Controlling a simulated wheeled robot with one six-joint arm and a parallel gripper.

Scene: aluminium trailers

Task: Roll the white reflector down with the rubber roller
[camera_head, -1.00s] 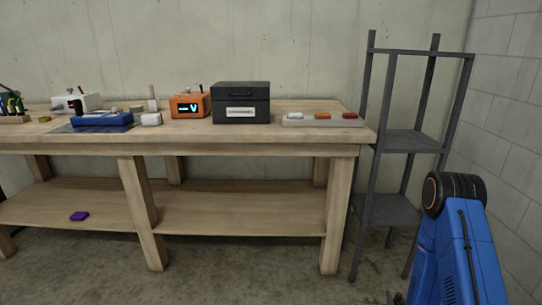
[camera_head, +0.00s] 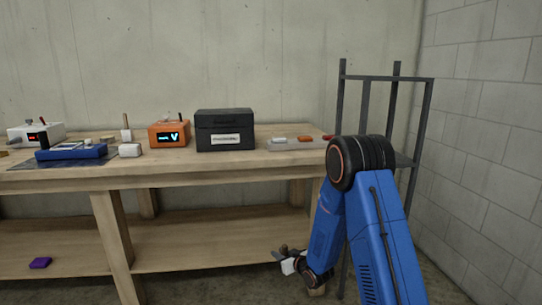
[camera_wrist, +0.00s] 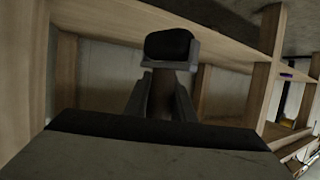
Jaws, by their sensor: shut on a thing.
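The white reflector (camera_head: 279,139) sits at the left end of a pale grey strip (camera_head: 289,148) near the bench's right end. An orange reflector (camera_head: 305,139) and a red one (camera_head: 328,137) sit beside it. My gripper (camera_head: 286,260) is low, in front of the bench's lower right part, well below the reflectors and apart from them. In the wrist view my gripper (camera_wrist: 162,102) is shut on the rubber roller (camera_wrist: 168,44), a black roll in a grey frame. Its handle is mostly hidden between the fingers.
On the wooden bench (camera_head: 170,178) stand a black box (camera_head: 225,130), an orange meter (camera_head: 170,134), a white block (camera_head: 130,150) and a blue device (camera_head: 72,151). A purple item (camera_head: 40,263) lies on the lower shelf. A dark metal rack (camera_head: 423,120) stands at the right, partly behind my arm.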

